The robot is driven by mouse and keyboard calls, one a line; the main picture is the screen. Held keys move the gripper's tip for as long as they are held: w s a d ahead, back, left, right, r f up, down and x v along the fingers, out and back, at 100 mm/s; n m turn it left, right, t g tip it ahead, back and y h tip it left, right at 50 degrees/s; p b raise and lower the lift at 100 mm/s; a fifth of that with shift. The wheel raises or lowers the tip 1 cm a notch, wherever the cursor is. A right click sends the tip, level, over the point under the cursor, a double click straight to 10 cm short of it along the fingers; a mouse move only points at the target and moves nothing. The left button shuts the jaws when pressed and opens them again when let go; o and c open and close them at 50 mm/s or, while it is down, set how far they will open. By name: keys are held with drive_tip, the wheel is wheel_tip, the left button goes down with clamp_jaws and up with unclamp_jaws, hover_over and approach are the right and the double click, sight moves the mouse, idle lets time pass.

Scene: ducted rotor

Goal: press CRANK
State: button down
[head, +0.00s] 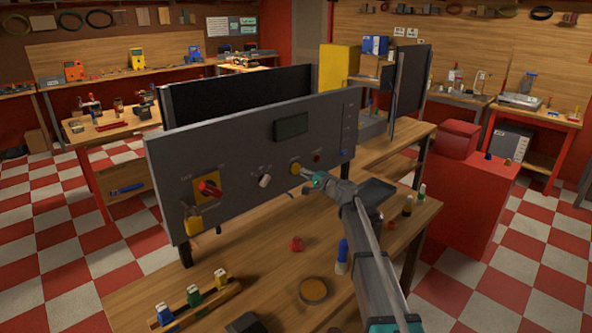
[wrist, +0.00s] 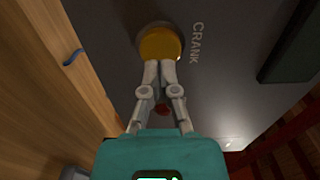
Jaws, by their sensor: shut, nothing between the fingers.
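The CRANK button is a round yellow button (wrist: 160,42) on the grey panel, with the word CRANK printed beside it in the wrist view. It also shows in the head view (head: 294,167), right of the panel's middle. My gripper (wrist: 159,66) is shut and empty. Its fingertips overlap the near edge of the button in the wrist view and seem to be at or touching its face. I cannot tell whether the button is pushed in. In the head view my gripper (head: 304,172) reaches the panel from the right.
The grey panel (head: 230,135) also carries a red rotary switch (head: 209,187) on a yellow plate, a white-tipped knob (head: 264,181), a small red button (head: 317,157) and a dark screen (head: 291,126). Bottles, a red part (head: 296,244) and a round dish (head: 313,290) stand on the wooden bench.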

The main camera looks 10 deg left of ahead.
drive_tip(key=shift+v, duration=2.15)
